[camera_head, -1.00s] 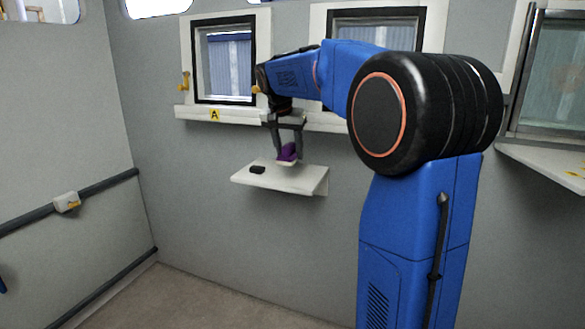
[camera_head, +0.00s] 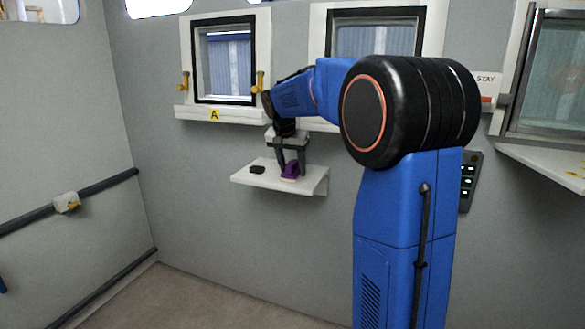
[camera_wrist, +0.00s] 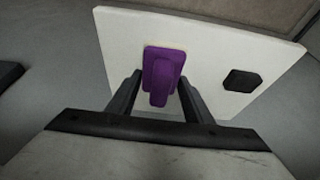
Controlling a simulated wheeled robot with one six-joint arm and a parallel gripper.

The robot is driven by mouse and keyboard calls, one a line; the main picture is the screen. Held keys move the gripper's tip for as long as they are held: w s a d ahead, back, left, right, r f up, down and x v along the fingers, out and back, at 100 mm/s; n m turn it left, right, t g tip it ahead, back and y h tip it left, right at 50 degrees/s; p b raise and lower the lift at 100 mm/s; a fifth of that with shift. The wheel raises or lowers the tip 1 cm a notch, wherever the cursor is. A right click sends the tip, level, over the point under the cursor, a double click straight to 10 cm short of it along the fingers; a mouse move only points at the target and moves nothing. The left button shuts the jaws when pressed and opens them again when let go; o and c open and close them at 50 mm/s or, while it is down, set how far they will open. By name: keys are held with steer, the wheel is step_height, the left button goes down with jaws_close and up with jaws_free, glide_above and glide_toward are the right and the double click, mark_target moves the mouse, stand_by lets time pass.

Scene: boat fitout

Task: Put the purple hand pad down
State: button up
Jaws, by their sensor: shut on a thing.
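The purple hand pad (camera_head: 289,173) is at the white wall shelf (camera_head: 312,185), toward its right part in the head view. My gripper (camera_head: 289,166) points down over the shelf and is shut on the pad. In the wrist view the purple pad (camera_wrist: 162,72) shows between the two dark fingers (camera_wrist: 160,98), over the white shelf surface (camera_wrist: 205,40). The pad looks on or very close to the shelf; I cannot tell whether it fully touches.
A small black block (camera_head: 257,170) lies on the shelf left of the pad; it also shows in the wrist view (camera_wrist: 242,80). Above are a framed window (camera_head: 226,62) and a sill marked A (camera_head: 214,115). Bare shelf lies between block and pad.

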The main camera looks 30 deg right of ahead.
steer(key=shift+f, duration=0.15)
steer(key=o, duration=1.2)
steer(key=v, duration=1.2)
steer(key=s+a+f+n+t+y, duration=0.1)
steer(key=s+a+f+n, duration=0.3)
steer(key=s, duration=0.6)
steer(key=s+a+f+n+y, duration=0.15)
steer(key=s+a+f, duration=0.35)
steer(key=s, duration=0.5)
steer(key=s+a+f+n, duration=0.2)
steer(key=s+a+f, duration=0.1)
steer(key=s+f, duration=0.4)
steer(key=s+a+f+n+t, duration=0.1)
steer(key=s+a+f+n, duration=0.2)
steer(key=s+f, duration=0.3)
steer(key=s+y, duration=0.1)
steer(key=s, duration=0.3)
steer(key=shift+f, duration=0.35)
steer(key=shift+o, duration=0.5)
steer(key=shift+r, duration=0.1)
